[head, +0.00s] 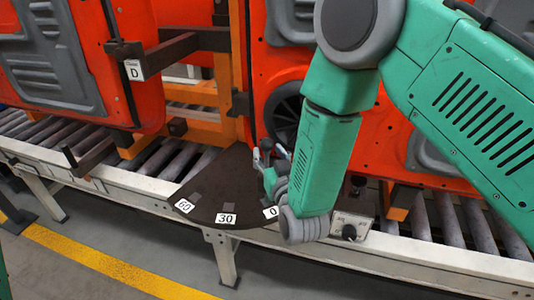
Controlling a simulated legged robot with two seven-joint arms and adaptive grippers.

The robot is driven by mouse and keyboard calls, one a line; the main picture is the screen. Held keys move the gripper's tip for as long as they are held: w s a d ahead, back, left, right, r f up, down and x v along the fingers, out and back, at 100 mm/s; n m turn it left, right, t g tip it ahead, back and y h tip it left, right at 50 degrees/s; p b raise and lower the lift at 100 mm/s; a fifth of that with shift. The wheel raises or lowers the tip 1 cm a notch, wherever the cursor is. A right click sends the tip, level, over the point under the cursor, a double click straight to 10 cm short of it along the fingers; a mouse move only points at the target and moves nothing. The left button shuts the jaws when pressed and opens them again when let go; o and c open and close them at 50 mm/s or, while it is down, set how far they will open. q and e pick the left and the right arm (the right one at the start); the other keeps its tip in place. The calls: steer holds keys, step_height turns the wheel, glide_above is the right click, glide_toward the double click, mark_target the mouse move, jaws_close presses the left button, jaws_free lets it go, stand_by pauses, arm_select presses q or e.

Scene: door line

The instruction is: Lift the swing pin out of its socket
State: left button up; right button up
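My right arm comes in from the upper right, and its gripper (272,160) is low over the right part of a dark fan-shaped plate (210,190). The plate carries white labels reading 60 (184,205), 30 (226,218) and 0 (270,212). The gripper is near the 0 end. Its fingers are small and partly covered by my wrist, so I cannot tell whether they are open or hold anything. I cannot make out the swing pin or its socket; the arm covers that area. My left gripper is not in view.
Orange door panels (130,95) hang behind the plate on an orange frame. A dark bracket labelled D (134,70) juts out at the upper left. A roller conveyor (170,163) runs across. A small box with a black knob (350,225) sits right of my wrist.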

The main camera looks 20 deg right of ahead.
mark_target(266, 138)
steer(key=shift+d, duration=0.25)
steer(key=shift+s+a+r, duration=0.1)
steer(key=shift+a, duration=0.4)
jaws_close()
steer(key=shift+a, duration=0.35)
steer(key=shift+d+r+p, duration=0.15)
steer(key=shift+r+p, duration=0.25)
steer(key=shift+r, duration=0.1)
step_height(266, 138, up, 4)
steer(key=shift+d+f+p, duration=0.1)
steer(key=shift+f+p, duration=0.05)
steer(key=shift+p, duration=1.05)
steer(key=shift+w, duration=0.2)
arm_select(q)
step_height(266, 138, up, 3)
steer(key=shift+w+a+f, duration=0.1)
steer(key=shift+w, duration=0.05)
